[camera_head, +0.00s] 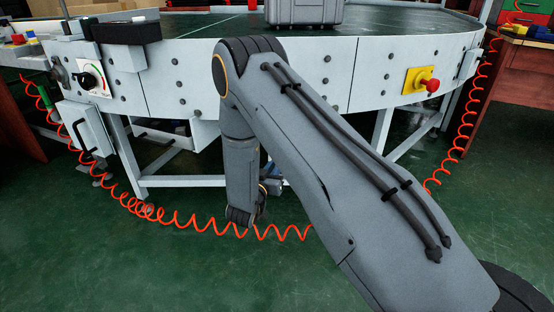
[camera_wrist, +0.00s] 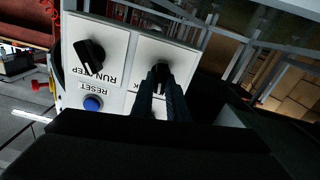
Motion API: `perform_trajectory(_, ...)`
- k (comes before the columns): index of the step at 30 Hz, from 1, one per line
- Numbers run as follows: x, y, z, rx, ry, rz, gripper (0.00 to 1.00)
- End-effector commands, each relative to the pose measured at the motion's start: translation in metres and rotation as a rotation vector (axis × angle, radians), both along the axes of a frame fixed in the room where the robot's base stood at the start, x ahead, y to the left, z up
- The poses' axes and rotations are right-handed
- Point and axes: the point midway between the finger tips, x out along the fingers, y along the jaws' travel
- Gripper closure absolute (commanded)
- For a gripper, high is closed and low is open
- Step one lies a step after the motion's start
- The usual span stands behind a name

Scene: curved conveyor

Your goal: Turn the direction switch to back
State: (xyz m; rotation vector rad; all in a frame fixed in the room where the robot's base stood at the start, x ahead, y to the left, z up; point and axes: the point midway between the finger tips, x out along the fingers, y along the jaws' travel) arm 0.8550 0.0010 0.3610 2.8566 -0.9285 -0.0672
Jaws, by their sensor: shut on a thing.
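The direction switch (camera_wrist: 161,68) is a black knob on a white control panel (camera_wrist: 118,40) in the wrist view. The panel's lettering appears upside down, and only a letter K of the switch's label shows beside the fingers. My gripper (camera_wrist: 163,82) is shut on this knob, its dark fingers covering most of it. Which way the knob points cannot be told. In the head view my arm bends down in front of the conveyor (camera_head: 178,78), and the gripper and this panel are hidden.
A black RUN/STEP knob (camera_wrist: 90,55) and a blue RESET button (camera_wrist: 93,103) sit beside the held knob. In the head view, a red stop button (camera_head: 431,85) and a black dial (camera_head: 89,80) are on the conveyor's side. An orange coiled hose (camera_head: 180,221) hangs below.

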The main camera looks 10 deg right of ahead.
Motion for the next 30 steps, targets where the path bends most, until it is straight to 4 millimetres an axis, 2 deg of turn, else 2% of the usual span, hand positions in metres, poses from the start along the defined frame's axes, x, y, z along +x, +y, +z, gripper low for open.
perform_trajectory(15,-0.0022,-0.0006,0.0012,0.371,-0.267,0.003,1.00)
perform_trajectory(30,-0.0019,-0.0011,-0.0008,0.543,-0.391,0.004,1.00)
